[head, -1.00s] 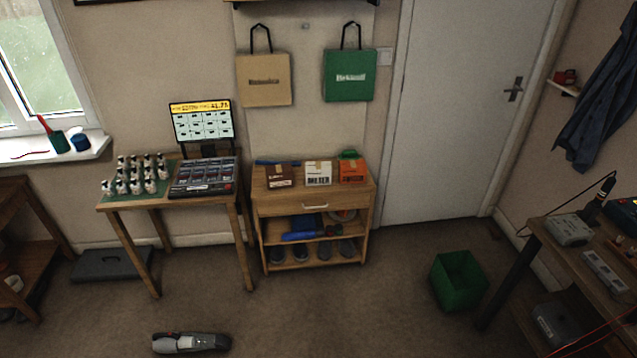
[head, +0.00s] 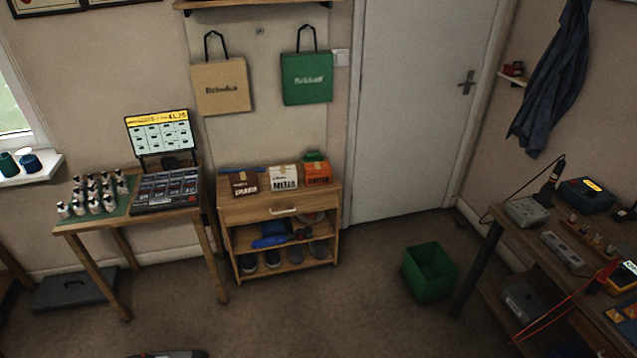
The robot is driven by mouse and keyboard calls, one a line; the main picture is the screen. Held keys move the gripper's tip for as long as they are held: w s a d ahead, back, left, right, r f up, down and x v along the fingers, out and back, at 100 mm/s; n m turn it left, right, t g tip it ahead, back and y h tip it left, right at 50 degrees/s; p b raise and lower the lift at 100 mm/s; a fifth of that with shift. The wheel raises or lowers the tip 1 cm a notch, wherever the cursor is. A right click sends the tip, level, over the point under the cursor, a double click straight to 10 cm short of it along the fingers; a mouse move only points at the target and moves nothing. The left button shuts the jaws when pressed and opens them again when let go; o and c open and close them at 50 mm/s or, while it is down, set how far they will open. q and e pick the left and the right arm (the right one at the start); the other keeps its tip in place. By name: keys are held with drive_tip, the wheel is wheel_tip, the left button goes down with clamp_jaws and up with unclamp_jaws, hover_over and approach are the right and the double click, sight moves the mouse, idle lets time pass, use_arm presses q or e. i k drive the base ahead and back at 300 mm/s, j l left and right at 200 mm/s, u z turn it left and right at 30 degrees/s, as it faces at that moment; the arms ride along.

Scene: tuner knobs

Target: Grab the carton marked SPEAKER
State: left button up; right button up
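Three small cartons stand in a row on top of a wooden shelf unit (head: 320,207) against the wall. The left one is a brown carton (head: 245,184) with pale lettering, too blurred to read surely. The middle one is a white carton (head: 284,178) whose lettering looks like METER. The right one is an orange carton (head: 317,173) with dark lettering that I cannot read. I cannot tell for certain which carton is marked SPEAKER.
A wooden table left of the shelf holds several small bottles (head: 93,195), a dark case (head: 166,190) and a screen (head: 160,133). A green bin (head: 429,273) stands on the floor. A workbench (head: 490,222) is at the right. The floor before the shelf is clear.

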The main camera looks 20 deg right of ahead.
sight(244, 184)
drive_tip(key=i+u, duration=0.25)
drive_tip(key=i, duration=0.35)
drive_tip(key=i+l+u, duration=0.25)
drive_tip(key=i, duration=0.3)
drive_tip(key=i+l+u, duration=0.3)
drive_tip(key=i, duration=0.3)
drive_tip(key=i+l+u, duration=0.25)
drive_tip(key=i+l, duration=0.2)
drive_tip(key=i, duration=0.05)
